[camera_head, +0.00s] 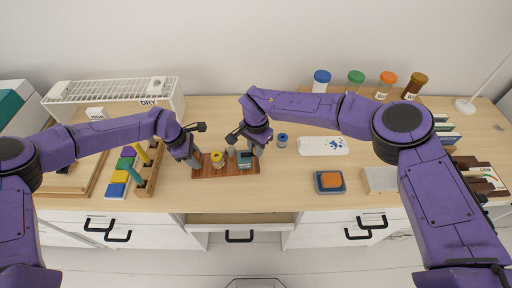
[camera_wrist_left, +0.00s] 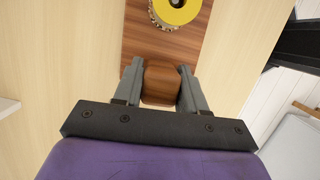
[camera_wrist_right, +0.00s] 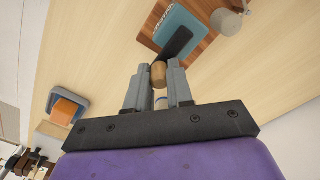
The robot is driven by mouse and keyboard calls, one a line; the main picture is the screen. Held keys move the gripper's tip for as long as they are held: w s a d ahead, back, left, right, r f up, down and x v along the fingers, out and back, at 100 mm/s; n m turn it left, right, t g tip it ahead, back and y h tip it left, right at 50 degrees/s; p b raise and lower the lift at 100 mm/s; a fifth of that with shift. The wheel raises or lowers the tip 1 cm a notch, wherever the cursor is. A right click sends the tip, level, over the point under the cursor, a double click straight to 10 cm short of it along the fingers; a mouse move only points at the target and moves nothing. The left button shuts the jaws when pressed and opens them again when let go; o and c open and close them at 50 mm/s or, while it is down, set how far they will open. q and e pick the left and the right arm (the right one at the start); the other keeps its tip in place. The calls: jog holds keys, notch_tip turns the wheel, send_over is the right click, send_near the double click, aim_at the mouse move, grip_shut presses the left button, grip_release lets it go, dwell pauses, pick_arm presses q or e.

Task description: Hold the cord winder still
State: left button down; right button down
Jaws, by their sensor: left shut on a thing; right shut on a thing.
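The cord winder is a reddish-brown wooden board (camera_head: 227,170) on the desk, with a yellow spool (camera_head: 217,158) and a blue-grey block (camera_head: 243,158) on it. My left gripper (camera_head: 194,164) is at the board's left end. In the left wrist view, its fingers are shut on a wooden block (camera_wrist_left: 160,84) at the end of the board, below the yellow spool (camera_wrist_left: 175,10). My right gripper (camera_head: 251,150) is at the board's right end. In the right wrist view, its fingers are shut on a round wooden knob (camera_wrist_right: 158,74) at the end of a black crank arm (camera_wrist_right: 177,43).
A small blue-topped spool (camera_head: 282,141) stands just right of the winder. A white case (camera_head: 323,146) and a blue tray with an orange block (camera_head: 330,182) lie further right. Colored-lid jars stand behind. A wooden rack (camera_head: 150,170) is left. Below the winder, a drawer (camera_head: 240,219) stands partly open.

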jog(key=c, duration=1)
grip_release()
notch_tip(320, 180, up, 12)
